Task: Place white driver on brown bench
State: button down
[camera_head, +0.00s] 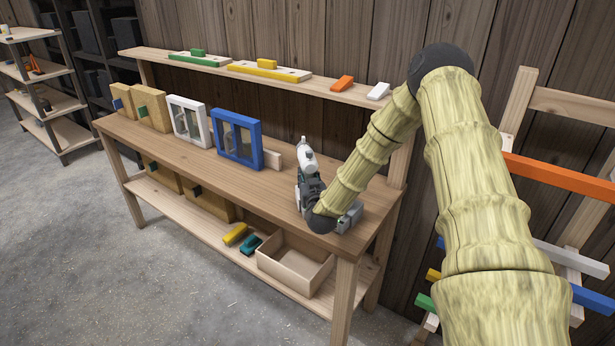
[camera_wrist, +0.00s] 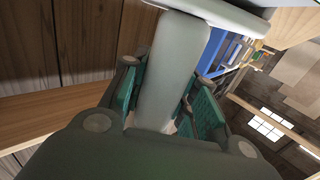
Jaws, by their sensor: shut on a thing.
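The white driver (camera_head: 307,160) is in my gripper (camera_head: 309,183), over the right half of the brown bench (camera_head: 250,186). In the wrist view the pale driver (camera_wrist: 176,62) runs up between the teal finger pads of my gripper (camera_wrist: 165,100), which are shut around it. Its wider head (camera_wrist: 222,14) shows at the top edge. In the head view it stands roughly upright, leaning slightly. My gripper and arm hide its lower part, so I cannot tell whether it touches the bench top.
A blue frame (camera_head: 239,154), a white frame (camera_head: 189,136) and wooden boxes (camera_head: 153,119) stand along the bench's back left. A raised shelf (camera_head: 218,67) runs behind. An open box (camera_head: 296,279) sits on the lower shelf. The bench's front strip is clear.

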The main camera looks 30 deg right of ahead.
jog(key=c, duration=1.5)
grip_release()
jog(key=shift+f, duration=0.1)
jog(key=shift+c, duration=0.2)
jog(key=o, duration=0.4)
jog(key=shift+o, duration=0.2)
